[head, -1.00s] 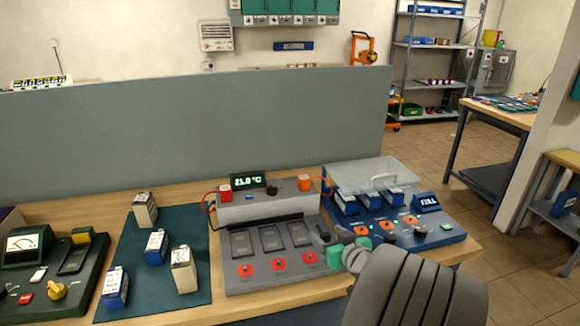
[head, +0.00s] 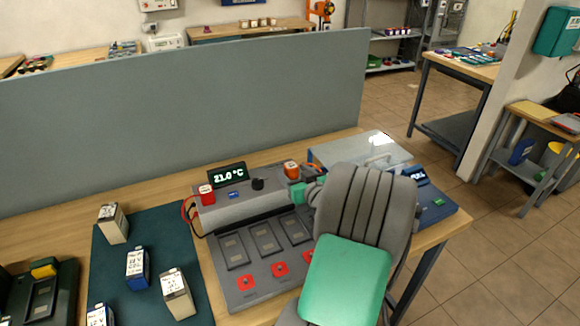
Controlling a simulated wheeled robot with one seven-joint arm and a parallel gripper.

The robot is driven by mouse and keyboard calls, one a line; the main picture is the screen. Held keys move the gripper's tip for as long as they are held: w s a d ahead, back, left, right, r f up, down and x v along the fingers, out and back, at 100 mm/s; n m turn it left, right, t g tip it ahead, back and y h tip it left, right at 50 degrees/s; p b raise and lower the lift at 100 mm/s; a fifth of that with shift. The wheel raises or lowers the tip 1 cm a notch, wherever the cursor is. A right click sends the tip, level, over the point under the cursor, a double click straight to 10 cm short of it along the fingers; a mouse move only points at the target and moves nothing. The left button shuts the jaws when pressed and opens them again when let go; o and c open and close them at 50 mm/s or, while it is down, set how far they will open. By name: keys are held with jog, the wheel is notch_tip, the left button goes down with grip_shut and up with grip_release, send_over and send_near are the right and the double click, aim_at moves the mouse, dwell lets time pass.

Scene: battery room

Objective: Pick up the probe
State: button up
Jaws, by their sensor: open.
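A grey test station (head: 262,235) stands on the bench with a raised block at its back. A red-orange capped piece (head: 291,170) sits at the right end of that block, and a red capped piece (head: 207,195) with wires beside it sits at the left end. Which of them is the probe I cannot tell for sure. My gripper (head: 300,191), with green and grey tips, is open just in front of and below the red-orange piece, apparently empty.
A display reading 21.0 °C (head: 227,174) stands behind the station. Several batteries, one blue and white (head: 137,267), stand on a dark green mat (head: 205,300). A grey partition (head: 180,125) closes the back.

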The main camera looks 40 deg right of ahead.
jog(key=shift+x, duration=1.15)
jog(key=shift+s+d, duration=0.1)
jog(key=shift+c, duration=0.5)
grip_shut()
